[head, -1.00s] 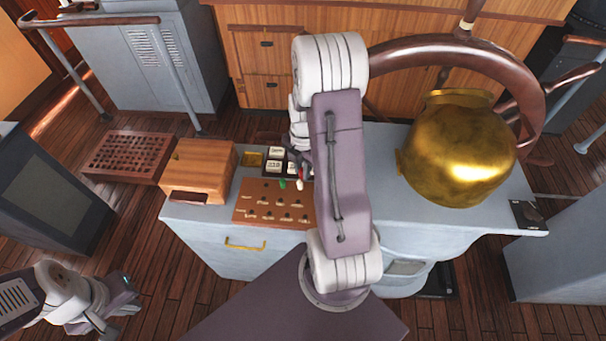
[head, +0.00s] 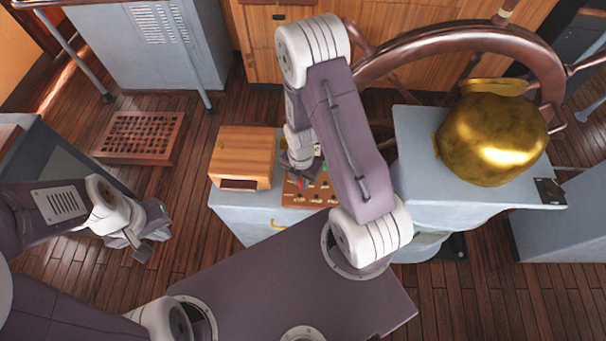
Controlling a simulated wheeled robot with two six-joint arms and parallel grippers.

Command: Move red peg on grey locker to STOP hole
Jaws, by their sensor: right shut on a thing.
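The brown peg board (head: 318,196) with its rows of holes lies on the grey locker (head: 232,206); its labels are too small to read here. My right gripper (head: 300,181) points down over the left part of the board, shut on the red peg (head: 301,184), of which only a small bit of red shows. I cannot tell whether the peg is in a hole or above it. My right forearm hides part of the board and the locker top. My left gripper (head: 150,246) is open and empty over the floor at the left.
A wooden box (head: 243,152) stands on the locker just left of the board. A brass binnacle-like pot (head: 490,138) and a ship's wheel (head: 455,45) are at the right. A wooden grating (head: 140,135) lies on the floor at the left.

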